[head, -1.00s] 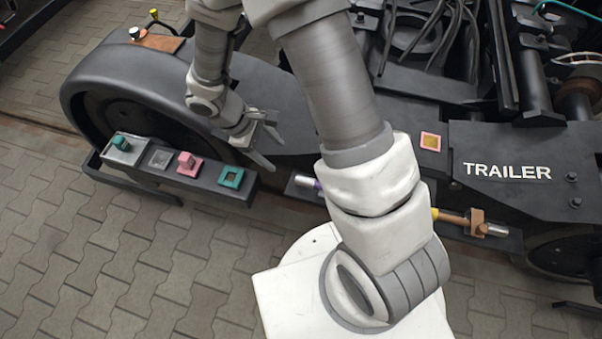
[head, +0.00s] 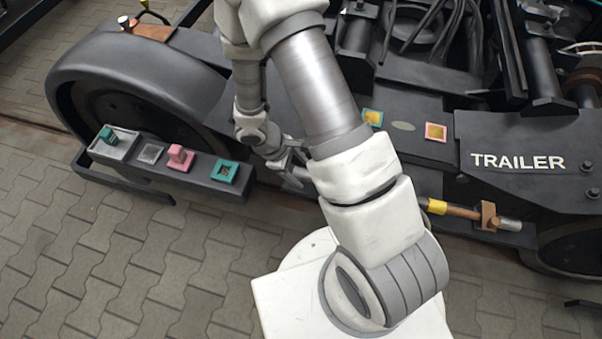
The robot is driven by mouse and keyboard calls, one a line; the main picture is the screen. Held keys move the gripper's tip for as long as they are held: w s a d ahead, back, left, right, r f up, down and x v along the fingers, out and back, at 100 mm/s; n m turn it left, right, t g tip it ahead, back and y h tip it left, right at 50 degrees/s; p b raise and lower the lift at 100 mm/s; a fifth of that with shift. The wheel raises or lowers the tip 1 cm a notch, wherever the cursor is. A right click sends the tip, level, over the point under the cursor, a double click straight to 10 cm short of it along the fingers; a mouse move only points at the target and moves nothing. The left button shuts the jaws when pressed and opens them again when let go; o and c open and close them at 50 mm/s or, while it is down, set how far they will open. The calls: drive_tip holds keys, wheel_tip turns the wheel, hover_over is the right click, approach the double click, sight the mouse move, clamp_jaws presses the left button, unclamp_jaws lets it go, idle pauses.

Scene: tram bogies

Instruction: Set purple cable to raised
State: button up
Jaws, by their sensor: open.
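The purple cable cannot be made out; my arm and gripper cover the part of the black side beam left of the yellow-banded piece. My gripper (head: 297,168) is at the end of my arm, beside the beam and right of the teal socket. Its jaws are open, with no object visible between them. A pale metallic shape shows close to the fingers, but I cannot tell whether it is a cable end or a finger.
A black block (head: 205,186) on the left carries a teal knob (head: 108,134), a pink knob (head: 178,154) and a teal socket (head: 224,171). A black trailer plate (head: 530,140) stands behind.

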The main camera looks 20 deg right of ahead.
drive_tip(key=shift+d+f, duration=0.15)
drive_tip(key=shift+f, duration=0.15)
clamp_jaws()
idle(1.3)
